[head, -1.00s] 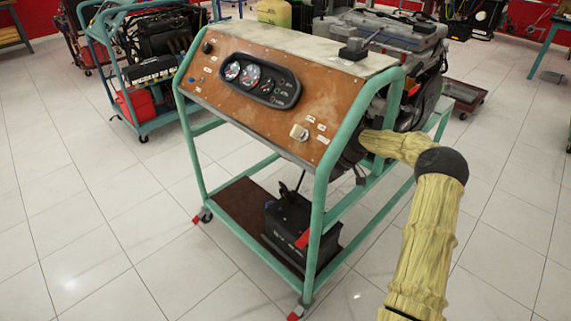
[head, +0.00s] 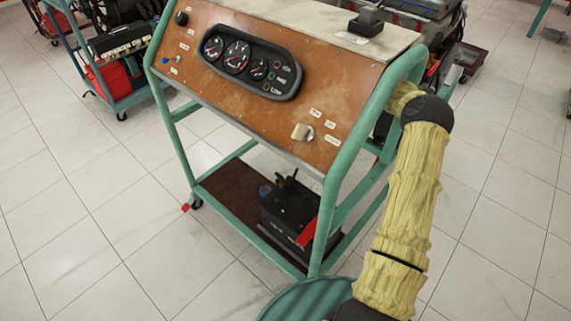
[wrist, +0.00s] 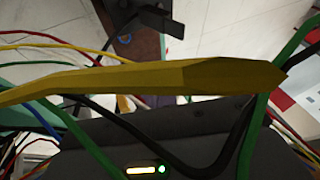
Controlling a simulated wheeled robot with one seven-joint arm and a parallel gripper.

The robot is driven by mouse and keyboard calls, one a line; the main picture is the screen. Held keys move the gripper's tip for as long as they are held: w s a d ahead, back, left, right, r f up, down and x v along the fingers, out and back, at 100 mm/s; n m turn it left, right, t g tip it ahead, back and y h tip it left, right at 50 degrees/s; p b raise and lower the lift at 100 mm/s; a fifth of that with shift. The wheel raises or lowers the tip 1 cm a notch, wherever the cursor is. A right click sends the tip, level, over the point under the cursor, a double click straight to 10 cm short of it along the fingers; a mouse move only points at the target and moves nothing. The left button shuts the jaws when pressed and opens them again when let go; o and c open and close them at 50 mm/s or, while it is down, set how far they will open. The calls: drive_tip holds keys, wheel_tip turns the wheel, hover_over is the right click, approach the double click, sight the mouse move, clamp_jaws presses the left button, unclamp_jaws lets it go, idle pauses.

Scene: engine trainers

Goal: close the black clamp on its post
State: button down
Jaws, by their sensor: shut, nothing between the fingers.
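A black battery (head: 280,218) stands on the lower shelf (head: 228,187) of the engine trainer. A red piece (head: 307,232) shows at its near right side and a blue round part (head: 265,190) at its far left. Dark shapes rise from its top; I cannot tell which is the black clamp or its post. My yellow-sleeved arm reaches behind the panel's right side, which hides my gripper. In the wrist view, a yellow strip (wrist: 150,77) and loose wires cross close up. A dark shape (wrist: 153,18) at the top is unclear. I cannot make out my fingers there.
The teal frame post (head: 333,195) stands between my arm and the battery. The brown gauge panel (head: 215,85) slopes above the shelf. A dark box (wrist: 190,130) with a green light fills the lower wrist view.

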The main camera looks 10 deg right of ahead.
drive_tip(key=b+x, duration=0.1)
drive_tip(key=x, duration=0.3)
drive_tip(key=s+a+b+x, duration=0.1)
drive_tip(key=x, duration=0.3)
drive_tip(key=s+r+b+x, duration=0.1)
drive_tip(key=x, duration=0.3)
drive_tip(key=shift+s+a+f, duration=0.15)
drive_tip(key=shift+a+f, duration=0.2)
drive_tip(key=shift+a, duration=0.15)
drive_tip(key=shift+a, duration=0.1)
